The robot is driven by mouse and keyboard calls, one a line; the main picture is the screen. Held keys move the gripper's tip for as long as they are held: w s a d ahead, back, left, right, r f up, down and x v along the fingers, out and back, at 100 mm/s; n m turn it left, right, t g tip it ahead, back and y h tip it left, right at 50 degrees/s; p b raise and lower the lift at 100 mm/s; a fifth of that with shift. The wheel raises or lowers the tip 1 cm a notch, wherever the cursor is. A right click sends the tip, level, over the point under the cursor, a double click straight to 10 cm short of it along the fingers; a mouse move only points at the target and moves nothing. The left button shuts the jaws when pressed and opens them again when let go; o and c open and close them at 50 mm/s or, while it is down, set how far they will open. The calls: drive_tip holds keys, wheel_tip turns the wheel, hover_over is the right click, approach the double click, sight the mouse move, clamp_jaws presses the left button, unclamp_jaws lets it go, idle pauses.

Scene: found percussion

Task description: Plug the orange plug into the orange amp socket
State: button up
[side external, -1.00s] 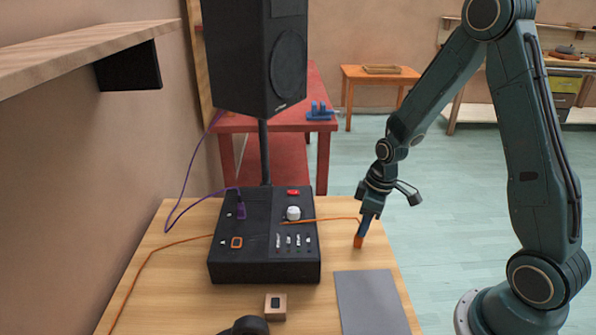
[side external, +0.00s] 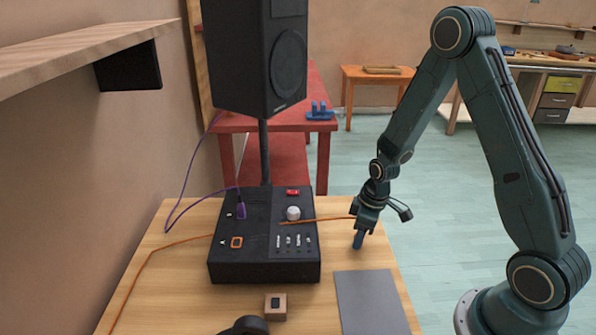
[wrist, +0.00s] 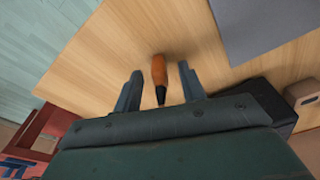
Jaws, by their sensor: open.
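The orange plug (wrist: 159,70) shows in the wrist view between my two fingers, its dark tapered end toward the palm. I cannot tell whether a finger touches it. In the side view the plug is hidden at my gripper (side external: 358,241), where its orange cable (side external: 318,219) ends. My gripper is open, fingers pointing down, over the right part of the table, right of the amp. The black amp (side external: 262,268) carries an orange-outlined socket (side external: 237,242) on its left top, with nothing in it. My gripper also shows in the wrist view (wrist: 160,72).
A purple plug (side external: 240,211) stands in the amp behind the orange socket. A white knob (side external: 293,213), red button and sliders are on the amp's right. A speaker (side external: 262,60) rises behind. A grey mat (side external: 372,302) and small wooden block (side external: 275,307) lie in front.

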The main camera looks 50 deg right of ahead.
idle(0.4)
clamp_jaws()
drive_tip(key=shift+r, duration=0.2)
wheel_tip(320, 180, up, 20)
drive_tip(key=shift+f, duration=0.2)
idle(0.7)
drive_tip(key=shift+w, duration=0.1)
idle(0.5)
drive_tip(key=w+a+f+n+g, duration=0.1)
drive_tip(key=w+a+f+n, duration=0.1)
drive_tip(key=w+a+n, duration=0.6)
drive_tip(key=w+a+f+n+g, duration=0.1)
drive_tip(key=w+a+f+n, duration=0.1)
drive_tip(key=w+a+n, duration=0.7)
drive_tip(key=a+n, duration=0.5)
drive_tip(key=a, duration=0.3)
drive_tip(key=shift+a+f+n+g, duration=0.2)
drive_tip(key=shift+n+g, duration=0.1)
drive_tip(key=shift+g, duration=0.1)
